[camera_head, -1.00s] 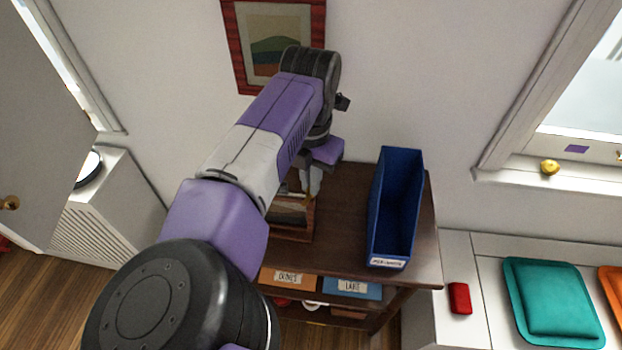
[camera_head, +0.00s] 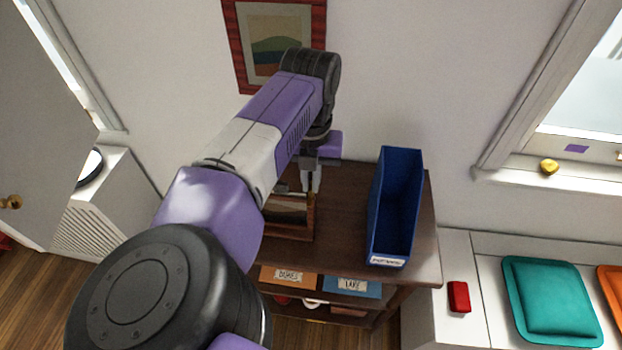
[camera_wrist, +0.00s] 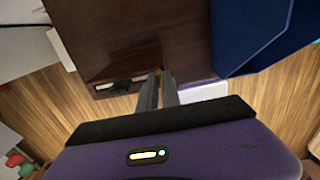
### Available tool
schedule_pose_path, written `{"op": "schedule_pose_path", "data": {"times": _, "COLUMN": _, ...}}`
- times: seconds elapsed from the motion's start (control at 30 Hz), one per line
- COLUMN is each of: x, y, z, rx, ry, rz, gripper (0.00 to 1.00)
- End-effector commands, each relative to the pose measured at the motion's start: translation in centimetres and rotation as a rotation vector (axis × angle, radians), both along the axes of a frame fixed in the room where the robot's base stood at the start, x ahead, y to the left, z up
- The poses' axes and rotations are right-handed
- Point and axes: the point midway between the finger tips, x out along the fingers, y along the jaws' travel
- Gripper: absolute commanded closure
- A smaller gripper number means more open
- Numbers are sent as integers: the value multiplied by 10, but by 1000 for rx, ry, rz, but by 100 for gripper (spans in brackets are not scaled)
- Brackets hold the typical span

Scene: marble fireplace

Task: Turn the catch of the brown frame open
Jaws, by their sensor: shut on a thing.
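The brown frame (camera_head: 308,228) stands on the dark brown cabinet top, partly hidden behind my arm in the head view. In the wrist view the frame (camera_wrist: 118,66) is left of my fingertips. My gripper (camera_head: 312,190) points down at the frame's upper right edge. In the wrist view my gripper (camera_wrist: 160,77) has its two fingers close together on the small brass-coloured catch (camera_wrist: 160,73). The fingers hide most of the catch, so its exact angle is unclear.
A narrow blue open bin (camera_head: 393,208) stands on the cabinet top (camera_head: 345,210), just right of my gripper. A red-framed picture (camera_head: 240,60) hangs on the wall behind my arm. Labelled boxes (camera_head: 352,287) sit on the shelf below. The cabinet top between frame and bin is clear.

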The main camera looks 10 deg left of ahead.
Motion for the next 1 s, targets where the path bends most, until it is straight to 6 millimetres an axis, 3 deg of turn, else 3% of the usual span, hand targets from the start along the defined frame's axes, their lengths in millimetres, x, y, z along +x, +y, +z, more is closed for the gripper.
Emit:
{"op": "schedule_pose_path", "data": {"times": 0.17, "x": 0, "y": 0, "z": 0, "rx": 0, "ry": 0, "rz": 0, "gripper": 100}}
{"op": "schedule_pose_path", "data": {"times": 0.2, "x": 0, "y": 0, "z": 0, "rx": 0, "ry": 0, "rz": 0, "gripper": 88}}
{"op": "schedule_pose_path", "data": {"times": 0.3, "x": 0, "y": 0, "z": 0, "rx": 0, "ry": 0, "rz": -1, "gripper": 70}}
{"op": "schedule_pose_path", "data": {"times": 0.7, "x": 0, "y": 0, "z": 4, "rx": 0, "ry": 0, "rz": -1, "gripper": 70}}
{"op": "schedule_pose_path", "data": {"times": 1.0, "x": 0, "y": 1, "z": 41, "rx": 2, "ry": 0, "rz": -1, "gripper": 70}}
